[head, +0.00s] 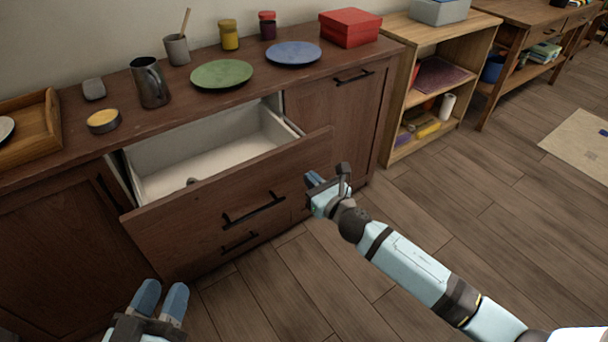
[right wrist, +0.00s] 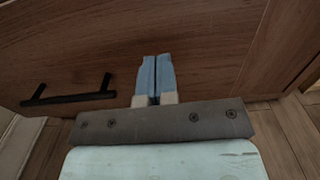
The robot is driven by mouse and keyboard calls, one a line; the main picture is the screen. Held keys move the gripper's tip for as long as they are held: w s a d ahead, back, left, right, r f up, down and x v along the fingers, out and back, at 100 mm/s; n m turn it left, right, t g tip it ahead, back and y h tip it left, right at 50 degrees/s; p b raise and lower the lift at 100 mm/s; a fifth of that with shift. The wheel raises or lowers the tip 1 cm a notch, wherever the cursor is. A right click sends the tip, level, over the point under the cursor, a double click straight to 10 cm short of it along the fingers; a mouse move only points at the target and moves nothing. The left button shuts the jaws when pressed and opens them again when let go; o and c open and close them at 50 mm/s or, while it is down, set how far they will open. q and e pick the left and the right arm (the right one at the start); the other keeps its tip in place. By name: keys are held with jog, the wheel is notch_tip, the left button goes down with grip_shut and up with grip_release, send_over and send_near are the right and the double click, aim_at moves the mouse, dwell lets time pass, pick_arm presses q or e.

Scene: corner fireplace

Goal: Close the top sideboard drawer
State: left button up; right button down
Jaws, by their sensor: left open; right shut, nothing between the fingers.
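The top drawer (head: 190,221) of the dark wood sideboard (head: 60,240) stands pulled out, with a pale interior. A small dark object (head: 191,181) lies inside, too small to name. The drawer's black bar handle (head: 253,209) is on its front; a black handle also shows in the right wrist view (right wrist: 68,96). My right gripper (head: 314,182) is shut and empty, close to the right end of the drawer front; its blue fingertips (right wrist: 156,60) point at a wood front, contact unclear. My left gripper (head: 160,290) is open and empty, low in front of the sideboard.
The top holds a green plate (head: 222,74), a blue plate (head: 293,53), a metal pitcher (head: 150,84), a red box (head: 350,27) and a wooden tray (head: 32,130). A lower handle (head: 240,241) sits below the drawer. An open shelf (head: 440,75) stands to the right.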

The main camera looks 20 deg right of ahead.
aim_at(299, 167)
jog(key=x, duration=0.3)
pick_arm(q)
jog(key=shift+s+d+r+t+h, duration=0.1)
jog(key=shift+d+r+t+h, duration=0.1)
jog(key=shift+r, duration=0.25)
jog(key=shift+d+r+t+h, duration=0.1)
jog(key=shift+r+t+h, duration=0.1)
jog(key=shift+r, duration=0.2)
pick_arm(e)
jog(key=shift+w+a, duration=0.1)
jog(key=shift+w, duration=0.05)
